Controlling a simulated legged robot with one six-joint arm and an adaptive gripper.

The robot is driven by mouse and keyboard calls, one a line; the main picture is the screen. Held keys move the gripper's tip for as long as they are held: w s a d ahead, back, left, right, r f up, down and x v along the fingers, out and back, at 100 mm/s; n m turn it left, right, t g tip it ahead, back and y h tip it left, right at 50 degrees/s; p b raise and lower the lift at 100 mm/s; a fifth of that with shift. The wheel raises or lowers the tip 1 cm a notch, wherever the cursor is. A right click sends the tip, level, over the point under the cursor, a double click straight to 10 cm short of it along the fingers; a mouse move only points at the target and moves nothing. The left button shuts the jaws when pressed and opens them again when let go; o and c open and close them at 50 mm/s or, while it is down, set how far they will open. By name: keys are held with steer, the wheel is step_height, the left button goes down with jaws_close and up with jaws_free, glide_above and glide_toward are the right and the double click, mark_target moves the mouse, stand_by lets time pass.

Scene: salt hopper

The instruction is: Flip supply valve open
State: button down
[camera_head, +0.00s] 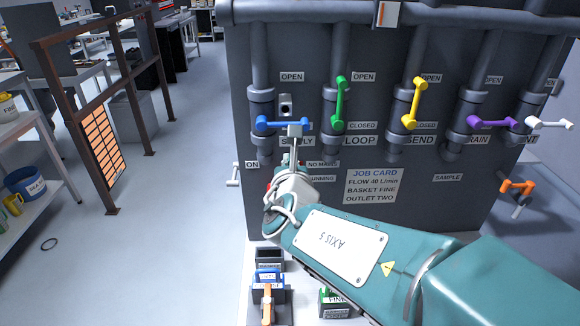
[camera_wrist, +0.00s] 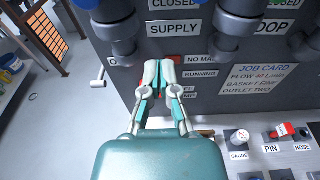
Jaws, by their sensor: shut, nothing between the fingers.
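The supply valve's blue handle (camera_head: 268,124) lies horizontal across its dark pipe, pointing right, above the SUPPLY label (camera_wrist: 173,29). An OPEN label (camera_head: 291,77) is above it. Part of the blue handle (camera_wrist: 88,4) also shows at the top edge of the wrist view. In the wrist view my gripper (camera_wrist: 158,66) points at the panel, below the SUPPLY label. The valve's CLOSED label (camera_wrist: 173,3) is partly cut off there.
Green (camera_head: 340,102) and yellow (camera_head: 413,103) handles stand upright to the right; purple (camera_head: 492,122) and white (camera_head: 549,123) ones lie horizontal. A white lever (camera_head: 233,175) sticks out at the panel's left edge. A bench with bins (camera_head: 268,277) is below.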

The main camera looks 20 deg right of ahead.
mark_target(282, 123)
steer(key=w+r, duration=0.1)
steer(key=w+d+r, duration=0.1)
steer(key=w+r, duration=0.1)
steer(key=shift+w+r, duration=0.15)
steer(key=shift+w, duration=0.05)
stand_by(0.4)
steer(key=shift+w, duration=0.1)
stand_by(0.3)
steer(key=shift+r+n, duration=0.15)
steer(key=shift+n, duration=0.25)
